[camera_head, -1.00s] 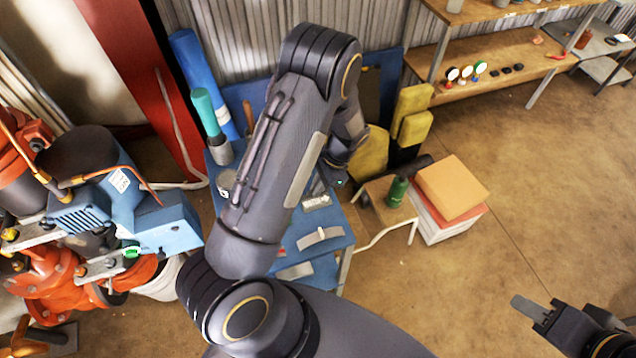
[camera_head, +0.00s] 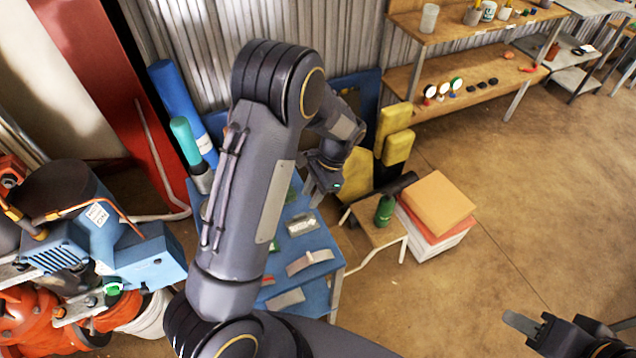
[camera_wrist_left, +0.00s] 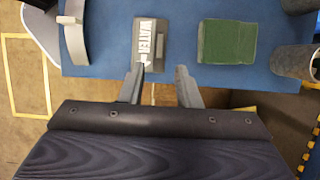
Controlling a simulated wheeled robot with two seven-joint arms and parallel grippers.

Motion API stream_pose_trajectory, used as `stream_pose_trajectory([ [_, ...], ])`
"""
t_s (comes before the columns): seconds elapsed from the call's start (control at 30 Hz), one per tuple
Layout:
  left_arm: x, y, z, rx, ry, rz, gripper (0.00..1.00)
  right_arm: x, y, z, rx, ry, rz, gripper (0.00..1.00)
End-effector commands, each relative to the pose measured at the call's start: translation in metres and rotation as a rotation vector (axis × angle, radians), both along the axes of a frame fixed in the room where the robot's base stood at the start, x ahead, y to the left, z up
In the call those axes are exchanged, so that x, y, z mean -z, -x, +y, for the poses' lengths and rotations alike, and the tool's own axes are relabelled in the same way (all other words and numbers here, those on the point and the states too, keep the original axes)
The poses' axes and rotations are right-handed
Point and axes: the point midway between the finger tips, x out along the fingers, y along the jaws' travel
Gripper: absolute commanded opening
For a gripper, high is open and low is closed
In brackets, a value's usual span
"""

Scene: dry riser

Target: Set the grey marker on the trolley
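A grey plate lettered WATER, apparently the grey marker (camera_head: 301,223), lies flat on the blue trolley top (camera_head: 326,286). The plate (camera_wrist_left: 148,40) also shows in the left wrist view, just beyond the fingertips and left of centre. My left gripper (camera_head: 316,197) hangs over the trolley's right edge, close to the plate in the picture. In the left wrist view my left gripper (camera_wrist_left: 161,68) is open, with nothing between its fingers. My right gripper (camera_head: 520,322) is at the lower right, over the floor. Its finger opening cannot be made out.
A green block (camera_wrist_left: 228,42), a grey cylinder (camera_wrist_left: 293,62) and a curved grey strip (camera_wrist_left: 75,30) share the trolley. Red and blue machinery (camera_head: 100,235) stands left.

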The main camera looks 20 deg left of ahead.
Motion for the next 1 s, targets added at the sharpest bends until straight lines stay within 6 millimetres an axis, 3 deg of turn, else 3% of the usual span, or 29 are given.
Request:
stream_pose_trajectory([
  [0.3, -0.044, -0.014, -0.012, 0.001, 0.0, -0.001, 0.3, 0.01, 0.0, 0.0, 0.0, 0.0, 0.0, 0.36],
  [0.47, -0.062, -0.008, -0.01, -0.046, 0.038, -0.028, 0.3, 0.01, 0.0, 0.0, 0.0, 0.0, 0.0, 0.36],
  [0.67, -0.115, 0.036, -0.001, -0.255, 0.22, -0.171, 0.3, 0.01, 0.0, 0.0, 0.0, 0.0, 0.0, 0.36],
  [0.8, -0.153, 0.08, -0.001, -0.423, 0.359, -0.299, 0.3, 0.01, 0.0, 0.0, 0.0, 0.0, 0.0, 0.36],
  [1.0, -0.188, 0.146, -0.009, -0.64, 0.516, -0.489, 0.3, 0.01, 0.0, 0.0, 0.0, 0.0, 0.0, 0.36],
])
